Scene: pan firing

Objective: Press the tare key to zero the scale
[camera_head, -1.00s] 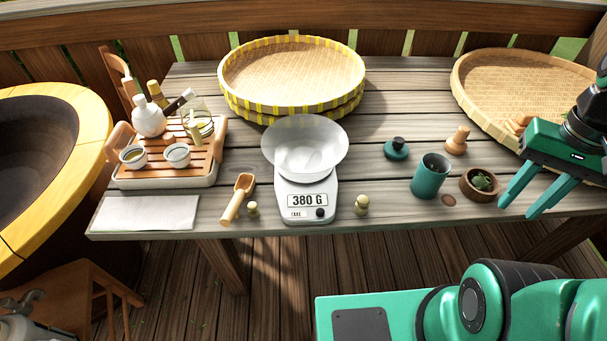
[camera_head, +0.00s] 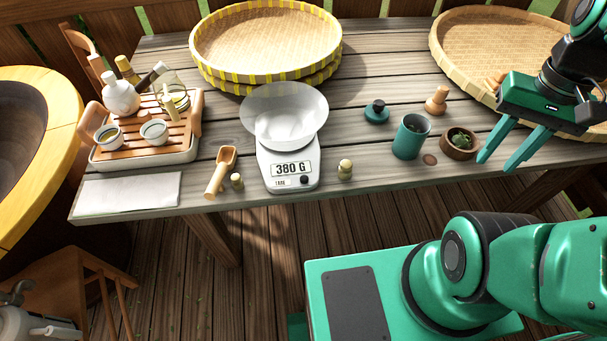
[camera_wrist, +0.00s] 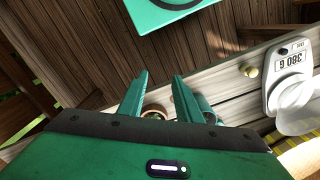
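The white scale (camera_head: 290,185) stands near the front edge of the table with a clear bowl (camera_head: 285,115) on top. Its display reads 380 G. Below the display are a small label that seems to read TARE (camera_head: 281,183) and a dark round knob or key (camera_head: 305,180). The scale also shows at the right of the wrist view (camera_wrist: 290,68). My gripper (camera_head: 498,160) is open and empty at the table's right, well right of the scale, by the small wooden bowl. In the wrist view, its two green fingers (camera_wrist: 160,85) are apart with nothing held between them.
A teal cup (camera_head: 411,138), a wooden bowl (camera_head: 458,146) and a teal lid (camera_head: 377,112) stand between scale and gripper. A small knobbed piece (camera_head: 345,170) sits just right of the scale, a wooden scoop (camera_head: 220,172) left. Woven trays (camera_head: 265,45) lie behind.

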